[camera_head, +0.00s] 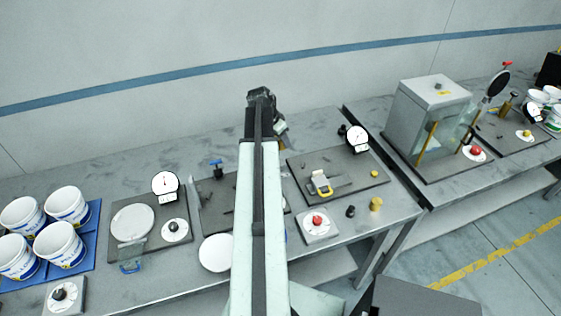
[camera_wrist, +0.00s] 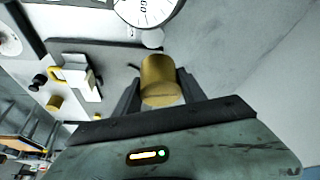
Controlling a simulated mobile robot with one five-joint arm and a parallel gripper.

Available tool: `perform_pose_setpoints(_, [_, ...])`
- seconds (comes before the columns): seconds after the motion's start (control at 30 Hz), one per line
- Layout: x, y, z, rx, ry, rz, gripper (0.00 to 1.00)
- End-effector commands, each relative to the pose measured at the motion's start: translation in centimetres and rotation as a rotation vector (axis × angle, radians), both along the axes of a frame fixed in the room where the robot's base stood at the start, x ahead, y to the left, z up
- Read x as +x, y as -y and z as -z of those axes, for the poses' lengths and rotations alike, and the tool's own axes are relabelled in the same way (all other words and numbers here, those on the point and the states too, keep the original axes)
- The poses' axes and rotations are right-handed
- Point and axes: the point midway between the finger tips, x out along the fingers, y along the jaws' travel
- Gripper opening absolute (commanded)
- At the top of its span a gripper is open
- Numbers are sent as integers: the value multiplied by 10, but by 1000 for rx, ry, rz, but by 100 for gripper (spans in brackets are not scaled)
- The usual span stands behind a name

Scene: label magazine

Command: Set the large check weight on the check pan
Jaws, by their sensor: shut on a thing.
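A brass cylinder, taken as the large check weight (camera_wrist: 160,80), is between the jaws of my gripper (camera_wrist: 158,94) in the wrist view. My gripper is shut on it. Another white disc (camera_head: 215,253) is partly behind my arm. I cannot tell which is the check pan. The weight is well apart from both.
A dark board (camera_head: 362,187) at right carries a yellow-handled clamp (camera_head: 322,184) and a dial gauge (camera_head: 357,139). A brass piece (camera_head: 376,204) and a black one (camera_head: 350,211) stand in front. White tubs (camera_head: 60,243) stand at left; a grey cabinet (camera_head: 428,115) is at right.

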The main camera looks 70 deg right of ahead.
Motion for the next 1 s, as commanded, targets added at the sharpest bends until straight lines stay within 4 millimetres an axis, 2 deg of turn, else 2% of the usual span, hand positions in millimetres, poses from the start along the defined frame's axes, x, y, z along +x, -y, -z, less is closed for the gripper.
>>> perform_pose_setpoints(0.03, [2, 1, -11, -1, -2, 49, 0])
perform_pose_setpoints(0.1, [2, -1, -15, -3, -2, 116, 0])
perform_pose_setpoints(0.3, [0, -4, -14, -6, -4, 180, 0])
perform_pose_setpoints(0.47, [0, -4, 4, -6, -3, 179, 0])
perform_pose_setpoints(0.7, [-1, -3, 48, -6, -4, 178, 0])
perform_pose_setpoints(0.9, [-1, -3, 49, -6, -4, 178, 0])
perform_pose_setpoints(1.0, [-1, -3, 58, -6, -4, 178, 0])
